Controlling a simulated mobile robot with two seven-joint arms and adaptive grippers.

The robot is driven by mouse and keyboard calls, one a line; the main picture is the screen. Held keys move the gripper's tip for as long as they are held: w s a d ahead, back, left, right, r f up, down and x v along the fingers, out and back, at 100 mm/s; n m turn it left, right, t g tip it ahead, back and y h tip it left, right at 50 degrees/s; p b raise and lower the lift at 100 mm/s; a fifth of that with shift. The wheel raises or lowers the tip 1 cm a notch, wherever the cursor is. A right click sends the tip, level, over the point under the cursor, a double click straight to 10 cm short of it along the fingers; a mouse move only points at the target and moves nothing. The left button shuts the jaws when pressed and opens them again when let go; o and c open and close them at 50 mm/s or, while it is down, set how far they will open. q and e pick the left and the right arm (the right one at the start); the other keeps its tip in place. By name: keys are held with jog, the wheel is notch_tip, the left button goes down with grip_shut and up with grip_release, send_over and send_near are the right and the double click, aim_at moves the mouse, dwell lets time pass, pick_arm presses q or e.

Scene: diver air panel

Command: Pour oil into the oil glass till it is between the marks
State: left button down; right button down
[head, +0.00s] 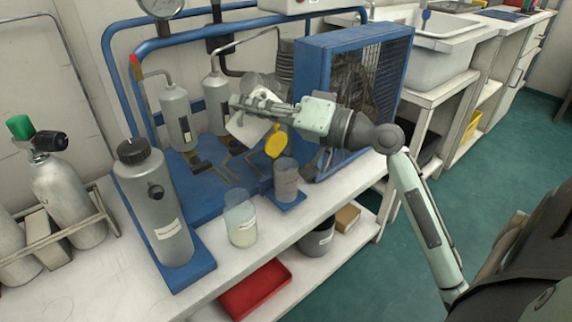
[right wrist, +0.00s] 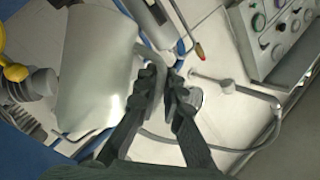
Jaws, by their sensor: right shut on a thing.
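My right gripper (head: 258,104) is shut on the handle of a pale grey jug (head: 248,129), held in the air above the blue base. In the right wrist view the fingers (right wrist: 167,98) close on the handle beside the jug's body (right wrist: 97,72). The jug looks tilted; its contents are hidden. A greyish clear glass (head: 286,182) stands on a small blue foot below and right of the jug, under a yellow cap (head: 276,142). I cannot read marks on either. My left gripper is out of view.
A tall grey canister (head: 155,205) stands at the left on a blue foot. A blue caged fan unit (head: 352,85) is close to the right of my gripper. Grey cylinders (head: 177,118) hang behind. A red tray (head: 256,290) lies below the bench top.

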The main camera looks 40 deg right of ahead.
aim_at(228, 126)
jog(key=shift+a+f+n, duration=0.2)
jog(key=shift+f+n, duration=0.2)
jog(key=shift+n, duration=0.1)
jog(key=shift+a+g+p, duration=0.15)
jog(key=shift+g+p, duration=0.2)
jog(key=shift+g, duration=0.05)
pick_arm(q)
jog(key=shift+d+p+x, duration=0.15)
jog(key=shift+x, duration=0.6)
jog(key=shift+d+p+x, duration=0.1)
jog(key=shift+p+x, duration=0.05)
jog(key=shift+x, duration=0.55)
pick_arm(e)
jog(key=shift+a+f+n+h, duration=0.15)
jog(key=shift+a+n+h, duration=0.05)
jog(key=shift+n+h, duration=0.25)
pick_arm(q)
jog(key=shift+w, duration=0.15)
